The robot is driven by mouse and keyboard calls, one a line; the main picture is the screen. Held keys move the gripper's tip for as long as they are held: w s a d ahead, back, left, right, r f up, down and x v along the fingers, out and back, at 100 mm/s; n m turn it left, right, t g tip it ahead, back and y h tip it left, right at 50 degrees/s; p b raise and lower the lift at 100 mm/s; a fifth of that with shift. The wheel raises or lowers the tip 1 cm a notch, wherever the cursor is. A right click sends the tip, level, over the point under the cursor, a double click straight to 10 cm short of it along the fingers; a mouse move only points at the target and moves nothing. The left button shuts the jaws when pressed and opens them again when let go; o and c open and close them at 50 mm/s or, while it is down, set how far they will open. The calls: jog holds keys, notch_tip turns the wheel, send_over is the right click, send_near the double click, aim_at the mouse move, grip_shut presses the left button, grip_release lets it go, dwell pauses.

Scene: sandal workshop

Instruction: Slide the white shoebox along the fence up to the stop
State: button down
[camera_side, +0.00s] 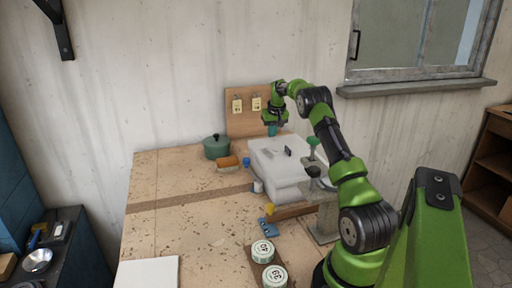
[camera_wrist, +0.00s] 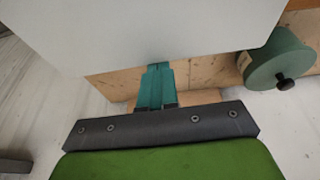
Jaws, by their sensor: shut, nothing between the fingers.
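The white shoebox (camera_side: 268,158) lies on the bench towards its right side. In the wrist view its pale face (camera_wrist: 150,30) fills the upper left. My gripper (camera_side: 272,131) is at the box's far end, pointing down, with its teal fingers (camera_wrist: 157,68) shut and empty. The fingertips are at the edge of the box in the wrist view; I cannot tell whether they touch it. A wooden bar (camera_side: 292,211) lies near the box's near end, by a grey stand. I cannot tell whether this bar is the fence or the stop.
A green lidded pot (camera_side: 216,147) stands left of the box, and also shows in the wrist view (camera_wrist: 278,62). An orange-brown block (camera_side: 228,162) lies beside it. Two round tins (camera_side: 263,251) sit at the front. An upright board (camera_side: 246,122) stands behind. The bench's left is mostly clear.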

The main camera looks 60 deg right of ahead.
aim_at(276, 140)
jog(key=shift+s+a, duration=2.05)
jog(key=shift+a, duration=0.05)
dwell(0.8)
jog(key=shift+w+d, duration=0.1)
jog(key=shift+w+d, duration=0.3)
jog(key=shift+r, duration=4)
jog(key=shift+d, duration=0.1)
